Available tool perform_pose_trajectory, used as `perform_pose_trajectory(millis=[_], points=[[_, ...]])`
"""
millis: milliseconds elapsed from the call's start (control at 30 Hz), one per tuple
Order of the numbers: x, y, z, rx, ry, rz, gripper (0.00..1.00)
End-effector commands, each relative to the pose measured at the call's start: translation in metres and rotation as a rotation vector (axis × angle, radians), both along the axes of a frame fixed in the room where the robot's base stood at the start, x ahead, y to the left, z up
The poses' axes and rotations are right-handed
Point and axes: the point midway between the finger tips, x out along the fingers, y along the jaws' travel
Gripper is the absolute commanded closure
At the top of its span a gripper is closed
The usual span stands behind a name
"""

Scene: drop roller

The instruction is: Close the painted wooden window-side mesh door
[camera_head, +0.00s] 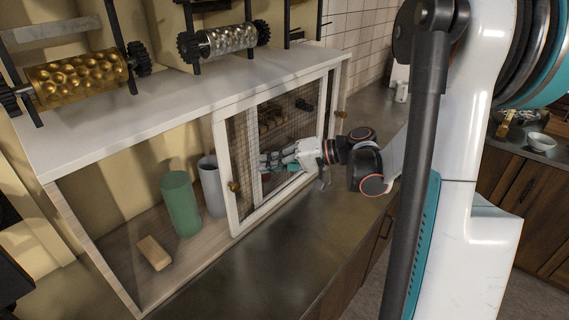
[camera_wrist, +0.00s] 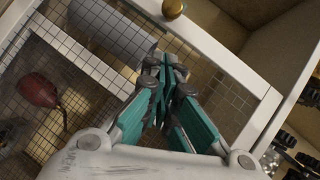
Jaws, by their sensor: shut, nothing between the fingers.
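A mesh door (camera_head: 222,170) with a white painted frame stands at the front of the white cabinet (camera_head: 190,105), right of its open left part. It has a brass knob (camera_head: 234,186) on its left stile. A brass knob also shows at the top of the wrist view (camera_wrist: 172,8). Another knob (camera_head: 341,114) sits at the cabinet's right end. I cannot tell which door is window-side. My gripper (camera_head: 268,160) is in front of the mesh, right of the left knob. Its fingers are shut and empty, near white frame bars in the wrist view (camera_wrist: 165,75). Contact with the door is unclear.
A green cylinder (camera_head: 181,204), a grey cylinder (camera_head: 212,186) and a wooden block (camera_head: 154,252) stand or lie in the open left part. A red object (camera_wrist: 37,88) shows behind mesh. Rollers (camera_head: 78,77) stand above the cabinet. The dark counter (camera_head: 270,262) in front is clear.

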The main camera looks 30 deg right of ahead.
Motion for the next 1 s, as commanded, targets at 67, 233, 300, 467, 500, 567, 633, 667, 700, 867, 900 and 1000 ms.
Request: perform_pose_trajectory(millis=[67, 233, 300, 467, 500, 567, 633, 667, 700, 867, 900, 1000], points=[[0.010, 0.013, -0.007, 0.000, 0.000, 0.003, 1.00], [0.011, 0.035, -0.018, 0.000, 0.000, 0.002, 1.00], [0.010, 0.041, -0.021, -0.001, 0.000, 0.001, 1.00], [0.009, 0.050, -0.024, 0.000, 0.000, 0.001, 1.00], [0.009, 0.051, -0.025, 0.000, 0.000, 0.001, 1.00], [0.009, 0.052, -0.025, 0.000, 0.000, 0.000, 1.00], [0.009, 0.052, -0.025, 0.000, 0.000, 0.000, 1.00], [0.009, 0.052, -0.025, 0.000, 0.000, 0.000, 1.00], [0.009, 0.052, -0.025, 0.000, 0.000, 0.000, 1.00], [0.009, 0.052, -0.025, 0.000, 0.000, 0.000, 1.00], [0.008, 0.053, -0.025, 0.000, 0.000, 0.000, 1.00], [0.006, 0.058, -0.025, 0.000, 0.000, 0.001, 1.00]])
